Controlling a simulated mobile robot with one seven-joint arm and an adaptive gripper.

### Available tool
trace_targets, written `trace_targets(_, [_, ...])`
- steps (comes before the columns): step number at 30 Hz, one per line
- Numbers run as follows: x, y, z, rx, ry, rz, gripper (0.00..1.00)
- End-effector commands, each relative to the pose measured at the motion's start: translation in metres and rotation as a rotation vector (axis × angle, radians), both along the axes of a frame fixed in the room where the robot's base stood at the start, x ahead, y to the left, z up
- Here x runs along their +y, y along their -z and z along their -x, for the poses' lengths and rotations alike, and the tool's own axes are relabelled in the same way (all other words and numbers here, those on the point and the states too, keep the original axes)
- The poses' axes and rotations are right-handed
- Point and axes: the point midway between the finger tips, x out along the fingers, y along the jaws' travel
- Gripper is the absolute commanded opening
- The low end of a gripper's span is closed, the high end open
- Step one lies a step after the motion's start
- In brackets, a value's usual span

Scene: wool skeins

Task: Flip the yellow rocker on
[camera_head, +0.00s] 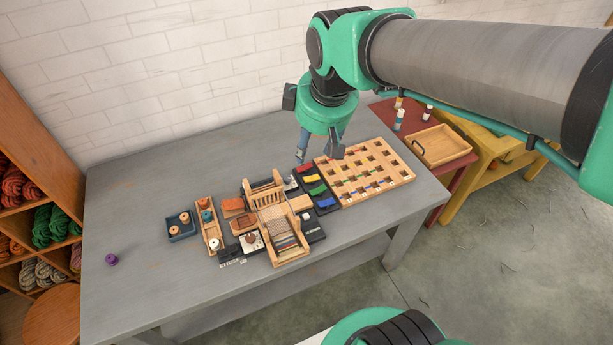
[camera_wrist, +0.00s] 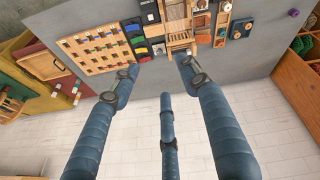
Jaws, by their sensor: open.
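The yellow rocker (camera_head: 313,179) sits on a dark switch panel (camera_head: 331,210) in a column with red (camera_head: 307,169), green (camera_head: 318,189) and blue (camera_head: 326,202) rockers. The yellow one also shows in the wrist view (camera_wrist: 140,50), between green and red. Which way it is tilted is too small to tell. My gripper (camera_head: 319,154) is open and empty, above the back part of the table, apart from the panel. In the wrist view its fingers (camera_wrist: 158,70) are spread, with the panel beyond the left finger's tip.
A wooden grid board (camera_head: 398,176) lies right of the panel. A small wooden loom (camera_head: 285,243) and several small trays and boxes stand to its left. A purple spool (camera_head: 111,259) is at the grey table's (camera_head: 150,200) left. The table's back left is clear.

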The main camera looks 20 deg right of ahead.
Motion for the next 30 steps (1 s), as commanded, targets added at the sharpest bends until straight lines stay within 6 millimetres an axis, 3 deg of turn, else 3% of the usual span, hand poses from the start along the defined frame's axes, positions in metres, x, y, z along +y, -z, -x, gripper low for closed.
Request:
trace_targets(14, [-0.033,0.065,-0.117,0.138,-0.47,0.147,0.45])
trace_targets(23, [-0.057,0.13,-0.181,0.213,-0.779,0.205,0.45])
trace_targets(30, [-0.079,0.196,-0.223,0.263,-1.032,0.232,0.45])
